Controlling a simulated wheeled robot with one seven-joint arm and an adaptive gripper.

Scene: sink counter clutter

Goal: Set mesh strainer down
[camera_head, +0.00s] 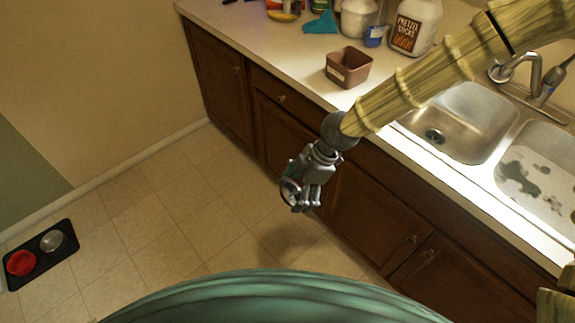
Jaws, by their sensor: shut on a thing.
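My gripper (302,201) hangs over the floor in front of the dark brown cabinet doors, below the height of the counter edge. It is shut on a small round, ring-like grey thing (289,191) with a dark middle, which looks like the mesh strainer. The strainer is held at the left side of the fingers, clear of the counter. Its far part is hidden by the fingers, and its mesh is too small to make out.
The counter (290,55) holds a brown square container (348,68), a pretzel jar (415,27), a blue jar (374,38) and a teal cloth (320,24). A double sink (462,120) with a faucet (530,75) is at right. A black mat (42,268) with two bowls lies on the floor.

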